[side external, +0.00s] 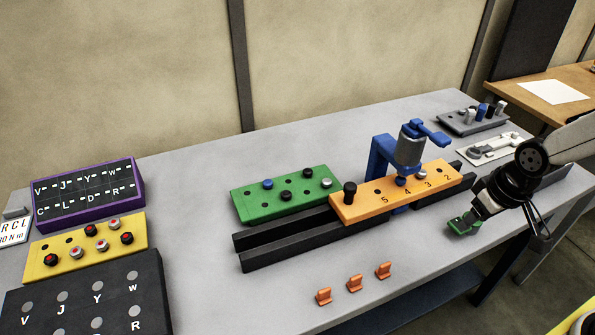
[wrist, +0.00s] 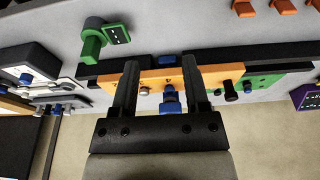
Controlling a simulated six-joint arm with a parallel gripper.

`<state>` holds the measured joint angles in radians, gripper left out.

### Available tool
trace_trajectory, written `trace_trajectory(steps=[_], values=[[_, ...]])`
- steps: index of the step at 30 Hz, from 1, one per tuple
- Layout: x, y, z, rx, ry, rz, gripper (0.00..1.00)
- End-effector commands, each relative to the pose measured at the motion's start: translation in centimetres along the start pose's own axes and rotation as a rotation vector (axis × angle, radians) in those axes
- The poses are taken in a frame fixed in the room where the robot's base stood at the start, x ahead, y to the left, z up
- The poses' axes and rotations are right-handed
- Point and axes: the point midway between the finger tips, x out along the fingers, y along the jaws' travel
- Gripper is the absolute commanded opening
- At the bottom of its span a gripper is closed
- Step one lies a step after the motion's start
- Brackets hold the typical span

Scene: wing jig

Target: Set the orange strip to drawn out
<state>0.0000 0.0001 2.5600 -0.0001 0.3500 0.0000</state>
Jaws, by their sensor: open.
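The orange strip (side external: 361,204) lies along the black rails, with numbers 5, 4, 3, 2 and a black knob (side external: 349,193) standing at its left end. A blue bracket (side external: 381,152) with a grey cylinder rises over its middle, and a blue tip shows at the strip's surface. In the wrist view the strip (wrist: 207,75) lies beyond my gripper (wrist: 160,68), whose two dark fingers stand wide apart with nothing visibly held. In the side view my gripper (side external: 478,207) is off the strip's right end, near a small green piece (side external: 464,223).
A green block (side external: 255,205) with several pins stands behind the rails (side external: 290,253). Several orange clips (side external: 354,284) stand near the front edge. Grey (side external: 465,123) and white (side external: 487,151) fixtures are at the back right. Yellow (side external: 65,245), purple and black panels fill the left.

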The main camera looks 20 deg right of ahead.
Motion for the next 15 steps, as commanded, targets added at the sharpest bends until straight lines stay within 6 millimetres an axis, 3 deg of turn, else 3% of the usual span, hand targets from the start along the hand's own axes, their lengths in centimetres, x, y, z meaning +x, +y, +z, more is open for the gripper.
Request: trace_trajectory(steps=[1, 3, 10, 15], values=[[0.0, 0.0, 0.0, 0.0, 0.0, 0.0, 0.59], [0.0, 0.0, 0.0, 0.0, 0.001, 0.0, 0.78], [-0.4, 0.9, -1.8, 0.098, 0.061, 0.005, 0.78], [-1.5, 3.0, -5.5, 0.311, 0.193, 0.008, 0.78]])
